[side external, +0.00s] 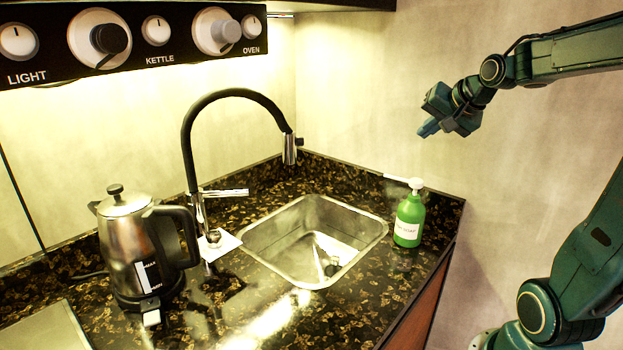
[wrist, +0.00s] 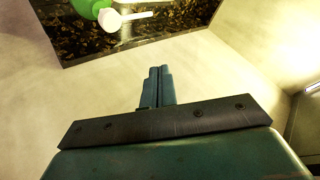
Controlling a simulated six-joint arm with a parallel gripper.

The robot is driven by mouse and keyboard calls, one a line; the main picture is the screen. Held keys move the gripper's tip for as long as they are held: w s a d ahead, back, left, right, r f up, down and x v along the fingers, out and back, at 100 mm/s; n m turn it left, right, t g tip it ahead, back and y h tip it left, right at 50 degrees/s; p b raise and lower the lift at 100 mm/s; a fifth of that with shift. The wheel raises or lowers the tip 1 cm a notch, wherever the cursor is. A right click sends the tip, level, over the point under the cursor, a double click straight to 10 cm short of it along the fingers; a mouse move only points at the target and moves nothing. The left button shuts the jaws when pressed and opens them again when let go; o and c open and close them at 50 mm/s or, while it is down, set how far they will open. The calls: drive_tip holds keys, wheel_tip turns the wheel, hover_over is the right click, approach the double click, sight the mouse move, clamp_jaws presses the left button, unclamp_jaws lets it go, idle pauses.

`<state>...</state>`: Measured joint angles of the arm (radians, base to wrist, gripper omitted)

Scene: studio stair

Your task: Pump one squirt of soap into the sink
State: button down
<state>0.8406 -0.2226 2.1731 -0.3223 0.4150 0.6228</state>
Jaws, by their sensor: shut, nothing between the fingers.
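The green soap bottle (side external: 409,222) with a white pump head (side external: 415,184) stands upright on the counter, right of the sink. Its pump nozzle points left, toward the sink side. The metal sink (side external: 258,241) is set into the dark counter. My gripper (side external: 428,129) is shut and empty, in the air above the bottle and apart from it. In the wrist view my shut fingers (wrist: 158,80) show at the middle, with the white pump head (wrist: 110,20) and part of the green bottle (wrist: 84,8) at the top edge.
A black faucet (side external: 232,95) arches over the sink. A steel kettle (side external: 124,245) stands at the left of the counter. A panel with knobs (side external: 140,40) hangs at the upper left. The air between my gripper and the bottle is clear.

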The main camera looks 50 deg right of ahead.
drive_tip(key=shift+f, duration=0.1)
approach(415, 179)
drive_tip(key=shift+w+d+f, duration=0.3)
drive_tip(key=shift+w+f, duration=0.15)
drive_tip(key=shift+w, duration=0.35)
drive_tip(key=shift+w+d+f, duration=0.3)
drive_tip(key=shift+w+f, duration=0.15)
drive_tip(key=shift+w, duration=0.35)
drive_tip(key=shift+w+d+f, duration=0.35)
drive_tip(key=shift+w+f, duration=0.1)
drive_tip(key=shift+w, duration=0.4)
drive_tip(key=shift+f, duration=0.15)
idle(0.6)
drive_tip(key=shift+f, duration=0.25)
drive_tip(key=shift+f, duration=0.95)
idle(1.8)
drive_tip(key=shift+r, duration=1.35)
drive_tip(key=shift+r, duration=0.1)
